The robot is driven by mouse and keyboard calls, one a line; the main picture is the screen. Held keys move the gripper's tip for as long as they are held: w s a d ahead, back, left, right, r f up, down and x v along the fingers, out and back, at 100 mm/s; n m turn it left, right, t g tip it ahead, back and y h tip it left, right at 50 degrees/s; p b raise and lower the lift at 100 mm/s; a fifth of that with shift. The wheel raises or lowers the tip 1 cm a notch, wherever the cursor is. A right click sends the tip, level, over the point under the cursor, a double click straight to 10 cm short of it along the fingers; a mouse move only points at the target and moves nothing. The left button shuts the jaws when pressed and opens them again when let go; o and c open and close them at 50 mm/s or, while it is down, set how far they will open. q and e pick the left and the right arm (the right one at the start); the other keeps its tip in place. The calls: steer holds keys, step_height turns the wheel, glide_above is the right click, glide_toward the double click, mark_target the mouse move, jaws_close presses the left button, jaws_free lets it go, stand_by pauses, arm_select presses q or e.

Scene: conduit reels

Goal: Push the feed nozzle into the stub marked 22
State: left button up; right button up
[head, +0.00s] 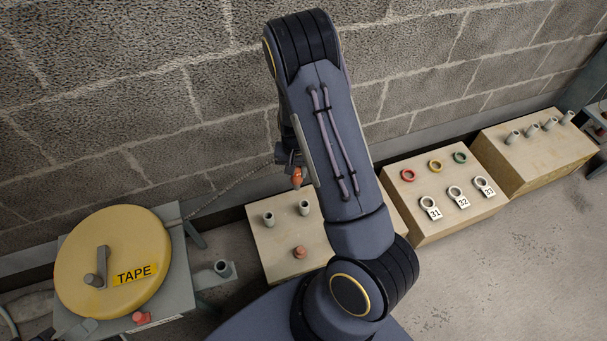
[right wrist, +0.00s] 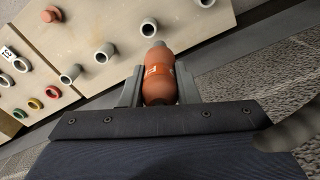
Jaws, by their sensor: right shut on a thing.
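My right gripper (head: 296,168) is shut on an orange feed nozzle (head: 297,178), held above the back edge of a wooden box. In the right wrist view my right gripper (right wrist: 158,84) has a finger on each side of the nozzle (right wrist: 160,78). Its narrower grey end points toward the box, apart from the nearest grey stub (right wrist: 149,28). In the head view two grey stubs, left (head: 268,219) and right (head: 304,208), stand on this box; my arm covers its right part. I cannot read a 22 on any stub. My left gripper is not in view.
A yellow TAPE reel (head: 112,262) stands at left; a thin line runs from it toward my gripper. An orange plug (head: 300,252) sits on the near box (head: 262,247). Boxes with rings and tags 31, 32, 33 (head: 440,236) and several stubs (head: 540,160) stand right. A block wall is behind.

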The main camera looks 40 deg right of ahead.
step_height(320, 180, down, 9)
steer(key=s+d+m+b, duration=0.1)
steer(key=b, duration=0.4)
steer(key=shift+s+d+r, duration=0.2)
steer(key=shift+s+d, duration=0.15)
steer(key=shift+d, duration=0.05)
steer(key=shift+f+b, duration=2.2)
steer(key=shift+f, duration=0.7)
stand_by(0.9)
steer(key=o, duration=1.1)
steer(key=shift+o, duration=0.4)
steer(key=o, duration=0.4)
